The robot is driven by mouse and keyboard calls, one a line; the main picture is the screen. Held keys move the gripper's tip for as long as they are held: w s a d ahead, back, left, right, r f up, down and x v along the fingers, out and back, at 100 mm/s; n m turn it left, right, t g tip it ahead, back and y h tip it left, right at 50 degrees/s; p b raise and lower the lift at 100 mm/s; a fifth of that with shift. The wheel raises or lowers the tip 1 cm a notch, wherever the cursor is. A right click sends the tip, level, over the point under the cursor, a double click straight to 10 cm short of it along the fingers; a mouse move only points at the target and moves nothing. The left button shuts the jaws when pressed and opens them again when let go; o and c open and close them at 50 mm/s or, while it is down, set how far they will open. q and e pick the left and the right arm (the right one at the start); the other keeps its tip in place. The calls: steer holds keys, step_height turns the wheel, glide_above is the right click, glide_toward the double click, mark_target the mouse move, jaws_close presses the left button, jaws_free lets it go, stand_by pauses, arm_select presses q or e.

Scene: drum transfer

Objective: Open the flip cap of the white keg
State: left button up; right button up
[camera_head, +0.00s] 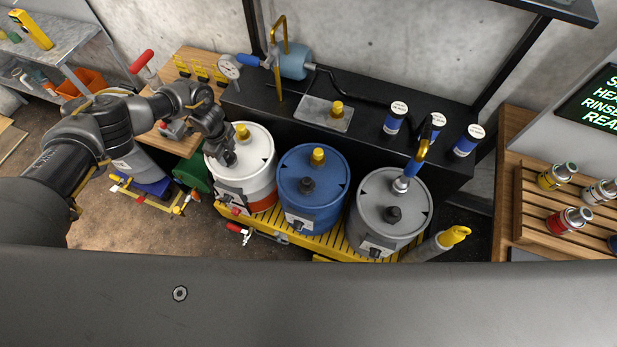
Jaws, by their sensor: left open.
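The white keg (257,169) stands at the left end of the row of three kegs, with an orange-red band low on its side. A yellow cap (242,131) sits on the far part of its lid. My left gripper (229,157) is over the left part of the lid, close to a dark fitting there, which it partly hides. The gripper is open, and I cannot tell whether it touches the lid. The fingers are dark and small in the view. My right gripper is not in view.
A blue keg (312,215) and a grey keg (365,218) stand right of the white one on a yellow slatted platform (350,243). Behind is a black bench (362,147) with labelled blue canisters (395,118). A hooked nozzle (411,168) stands in the grey keg.

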arm_select(q)
steer(key=shift+w+f, duration=0.15)
steer(key=shift+f, duration=0.05)
step_height(320, 180, up, 10)
steer(key=shift+r+b, duration=0.2)
steer(key=shift+b, duration=0.45)
steer(key=s+d+f+t+h, duration=0.1)
steer(key=s+d+h, duration=0.1)
steer(key=d, duration=0.6)
steer(key=s+d+f+n+t+h, duration=0.1)
steer(key=s+d, duration=0.3)
steer(key=d, duration=0.5)
steer(key=s+d+f+t+h, duration=0.1)
steer(key=s+d+f+h, duration=0.2)
steer(key=d, duration=0.5)
steer(key=shift+s+d, duration=0.4)
steer(key=shift+s, duration=0.2)
steer(key=shift+s+d+r+n+t, duration=0.4)
steer(key=shift+d+r+n+t, duration=0.15)
steer(key=shift+n, duration=0.45)
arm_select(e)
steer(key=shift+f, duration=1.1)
arm_select(q)
steer(key=shift+s+d, duration=0.1)
